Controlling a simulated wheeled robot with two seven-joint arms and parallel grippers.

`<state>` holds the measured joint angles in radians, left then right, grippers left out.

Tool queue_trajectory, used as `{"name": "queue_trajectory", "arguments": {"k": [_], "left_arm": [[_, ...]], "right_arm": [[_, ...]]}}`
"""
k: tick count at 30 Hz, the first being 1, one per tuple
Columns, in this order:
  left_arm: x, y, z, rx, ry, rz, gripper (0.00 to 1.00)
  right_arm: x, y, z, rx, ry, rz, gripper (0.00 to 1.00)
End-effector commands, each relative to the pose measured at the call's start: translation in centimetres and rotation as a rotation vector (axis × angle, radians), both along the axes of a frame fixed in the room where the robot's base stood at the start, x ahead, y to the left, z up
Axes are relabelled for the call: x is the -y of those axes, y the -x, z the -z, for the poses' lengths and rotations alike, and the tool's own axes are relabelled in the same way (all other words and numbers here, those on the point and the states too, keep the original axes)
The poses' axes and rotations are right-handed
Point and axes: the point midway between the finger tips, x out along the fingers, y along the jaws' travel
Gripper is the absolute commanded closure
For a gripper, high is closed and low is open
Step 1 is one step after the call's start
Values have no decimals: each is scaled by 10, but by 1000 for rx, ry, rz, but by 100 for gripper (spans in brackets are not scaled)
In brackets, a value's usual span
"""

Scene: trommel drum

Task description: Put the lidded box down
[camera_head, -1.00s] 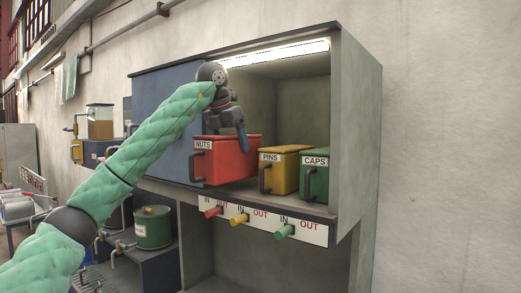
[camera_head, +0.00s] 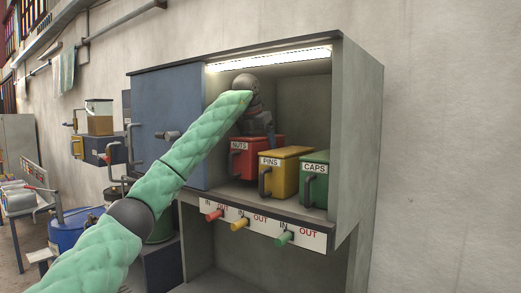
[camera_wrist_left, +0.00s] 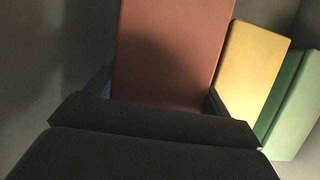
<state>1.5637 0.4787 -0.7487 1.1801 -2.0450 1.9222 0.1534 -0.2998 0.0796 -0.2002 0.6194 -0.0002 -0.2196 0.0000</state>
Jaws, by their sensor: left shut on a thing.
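The red lidded box labelled NUTS (camera_head: 243,163) is inside the lit cabinet, left of the yellow box. In the left wrist view the red box (camera_wrist_left: 172,50) lies between the two fingers (camera_wrist_left: 160,98). I cannot tell whether its base touches the shelf. My right gripper is not in view.
The yellow PINS box (camera_head: 285,170) and green CAPS box (camera_head: 315,180) stand on the cabinet shelf (camera_head: 238,192) to the right. A blue sliding door (camera_head: 155,105) covers the cabinet's left part. Red, yellow and green knobs (camera_head: 240,224) stick out below the shelf.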

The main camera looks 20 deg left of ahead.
Motion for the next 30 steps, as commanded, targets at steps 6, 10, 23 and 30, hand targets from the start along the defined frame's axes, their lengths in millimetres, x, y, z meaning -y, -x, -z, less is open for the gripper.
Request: {"name": "queue_trajectory", "arguments": {"k": [6,10,23,30], "left_arm": [[1,-2,25,0,1,0,56],[1,-2,33,1,1,1,56],[1,-2,37,0,0,0,6],[1,-2,36,0,0,0,0]], "right_arm": [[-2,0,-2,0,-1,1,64],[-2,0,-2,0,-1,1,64],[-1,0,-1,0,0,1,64],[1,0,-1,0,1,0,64]]}}
